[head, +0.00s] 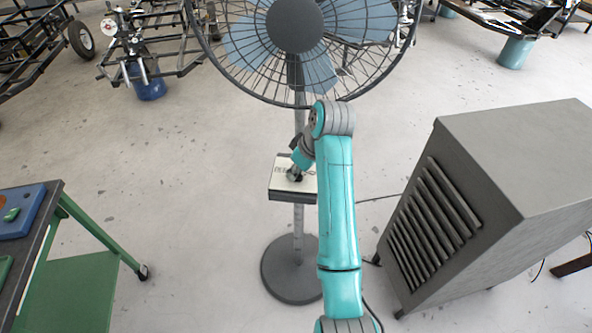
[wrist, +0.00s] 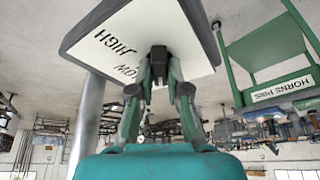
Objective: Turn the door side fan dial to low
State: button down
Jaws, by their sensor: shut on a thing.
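The fan (head: 295,25) stands on a pole with a round base (head: 293,272). Its control box (head: 290,196) is on the pole and has a pale top panel, also seen in the wrist view (wrist: 195,25). The words HIGH (wrist: 115,43) and LOW (wrist: 128,73) show on the panel. The dark dial (wrist: 158,53) sits at the panel's near edge in the wrist view. My gripper (wrist: 159,72) is shut on the dial, one finger on each side. In the head view my gripper (head: 294,175) hides the dial. I cannot tell where the dial points.
A grey louvred cabinet (head: 510,170) stands right of the fan. A green-legged bench (head: 50,225) with a blue tray (head: 22,212) is at the left. Vehicle frames stand at the back. The floor around the fan base is mostly clear, with a cable at the right.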

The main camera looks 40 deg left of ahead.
jog(key=m+t, duration=0.2)
jog(key=m, duration=0.4)
jog(key=shift+s, duration=0.15)
jog(key=m+t+h, duration=0.1)
jog(key=m, duration=0.1)
jog(key=m+t+h, duration=0.1)
jog(key=m, duration=0.2)
jog(key=shift+a+m, duration=0.1)
jog(key=shift+m, duration=0.2)
dwell(0.5)
jog(key=c, duration=1.1)
grip_release()
jog(key=shift+c, duration=0.2)
jog(key=v, duration=0.7)
jog(key=shift+r, duration=0.25)
